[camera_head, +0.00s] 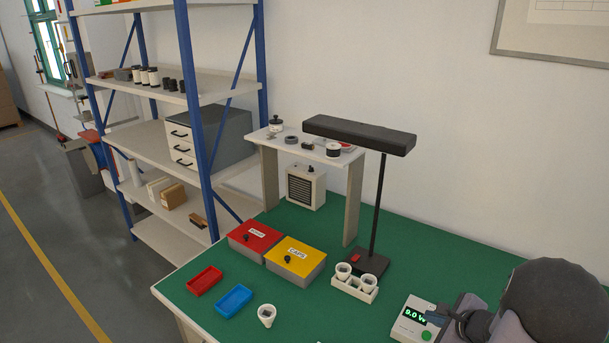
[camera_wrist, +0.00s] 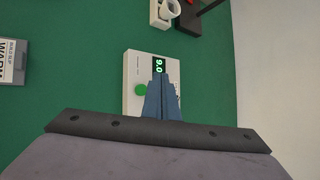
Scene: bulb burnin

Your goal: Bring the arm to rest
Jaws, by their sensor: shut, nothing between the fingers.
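My gripper (camera_wrist: 162,88) shows in the wrist view with its two blue-grey fingers together and nothing between them. The fingers point at a white meter box (camera_wrist: 132,72) with a lit green display and a round green button (camera_wrist: 140,89). They overlap part of the display in this view; I cannot tell whether they touch it. In the head view my arm, dark and purple-grey, fills the lower right corner beside the same meter (camera_head: 411,330), whose green digits are lit.
A white holder (camera_head: 355,289) with cups stands left of the meter, by a black desk lamp (camera_head: 360,138).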

